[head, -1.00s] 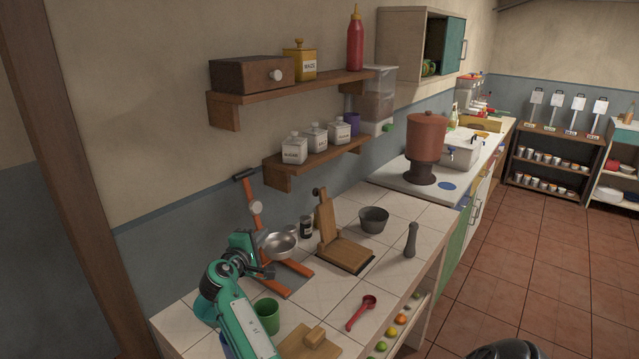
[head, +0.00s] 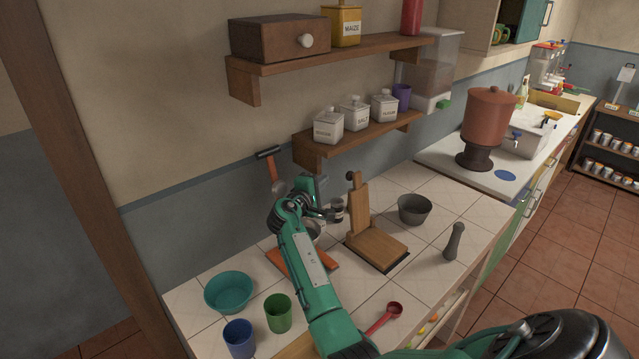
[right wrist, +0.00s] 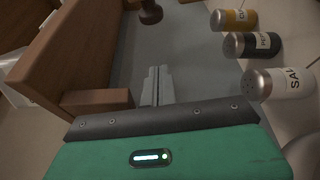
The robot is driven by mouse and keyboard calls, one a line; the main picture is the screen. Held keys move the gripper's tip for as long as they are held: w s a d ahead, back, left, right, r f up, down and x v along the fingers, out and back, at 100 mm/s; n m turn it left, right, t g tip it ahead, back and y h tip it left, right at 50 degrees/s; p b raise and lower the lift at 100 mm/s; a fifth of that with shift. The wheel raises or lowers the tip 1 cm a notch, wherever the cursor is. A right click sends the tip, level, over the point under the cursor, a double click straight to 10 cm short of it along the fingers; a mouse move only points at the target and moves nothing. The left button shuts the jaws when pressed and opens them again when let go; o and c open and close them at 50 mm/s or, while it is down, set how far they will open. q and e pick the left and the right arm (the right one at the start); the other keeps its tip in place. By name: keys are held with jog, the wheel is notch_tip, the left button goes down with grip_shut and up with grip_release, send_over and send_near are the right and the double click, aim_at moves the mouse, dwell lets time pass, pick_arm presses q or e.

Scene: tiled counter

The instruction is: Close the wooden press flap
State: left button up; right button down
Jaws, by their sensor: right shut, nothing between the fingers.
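The wooden press (head: 382,248) stands on the tiled counter in the head view. Its flap (head: 360,208) stands up, slightly tilted, at the back of the flat base, with a dark knob at its top. My right gripper (head: 332,214) is shut and empty, left of the flap and apart from it, near the shakers. In the right wrist view, its closed fingers (right wrist: 155,86) point along the counter. My left gripper is not in view.
Shakers, including the salt (right wrist: 285,84) and a black-labelled one (right wrist: 250,45), stand close right of the fingers in the wrist view. A grey bowl (head: 414,209) and a pestle (head: 454,241) stand right of the press. A shelf (head: 355,140) hangs above.

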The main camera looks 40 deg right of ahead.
jog(key=d+p, duration=0.1)
jog(key=s+d+p, duration=0.1)
jog(key=d, duration=0.1)
jog(key=s+d+p, duration=0.1)
jog(key=d+p, duration=0.1)
jog(key=shift+r, duration=0.15)
dwell(0.5)
